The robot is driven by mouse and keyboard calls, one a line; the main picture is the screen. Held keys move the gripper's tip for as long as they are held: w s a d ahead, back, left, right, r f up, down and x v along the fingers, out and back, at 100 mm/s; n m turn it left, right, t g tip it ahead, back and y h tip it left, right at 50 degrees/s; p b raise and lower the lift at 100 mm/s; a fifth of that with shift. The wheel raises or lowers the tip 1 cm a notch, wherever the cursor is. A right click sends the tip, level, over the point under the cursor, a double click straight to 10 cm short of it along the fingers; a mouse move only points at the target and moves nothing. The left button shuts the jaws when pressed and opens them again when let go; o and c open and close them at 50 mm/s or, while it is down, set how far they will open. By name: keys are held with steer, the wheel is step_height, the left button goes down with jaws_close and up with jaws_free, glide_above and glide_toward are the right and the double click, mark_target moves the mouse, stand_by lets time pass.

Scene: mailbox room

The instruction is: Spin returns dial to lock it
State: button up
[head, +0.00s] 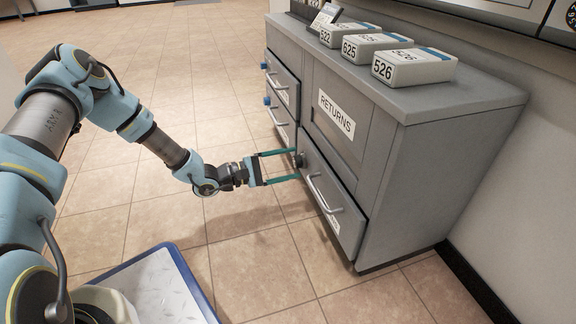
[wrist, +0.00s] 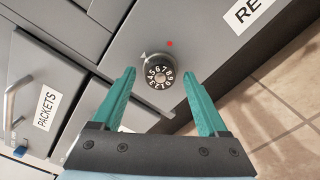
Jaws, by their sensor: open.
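The returns dial (wrist: 157,77) is a dark round knob with a ring of white numbers, on the grey cabinet front. A small pale pointer (wrist: 142,56) and a red dot (wrist: 169,44) are marked beside it. In the head view the dial (head: 299,160) sits below the RETURNS label (head: 337,113), partly hidden by my gripper. My gripper (head: 279,166) is open, its two green fingers reaching toward the cabinet. In the wrist view the fingertips of my gripper (wrist: 158,74) lie on either side of the dial, with a gap on each side.
The grey cabinet (head: 452,170) has a handled drawer (head: 333,198) below the dial and more drawers at left, one labelled PACKETS (wrist: 46,109). Several numbered boxes (head: 411,67) stand on top. The tiled floor (head: 255,235) in front is clear.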

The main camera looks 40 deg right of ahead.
jaws_close()
stand_by(0.5)
steer(key=shift+r+m, duration=0.1)
steer(key=shift+m, duration=0.2)
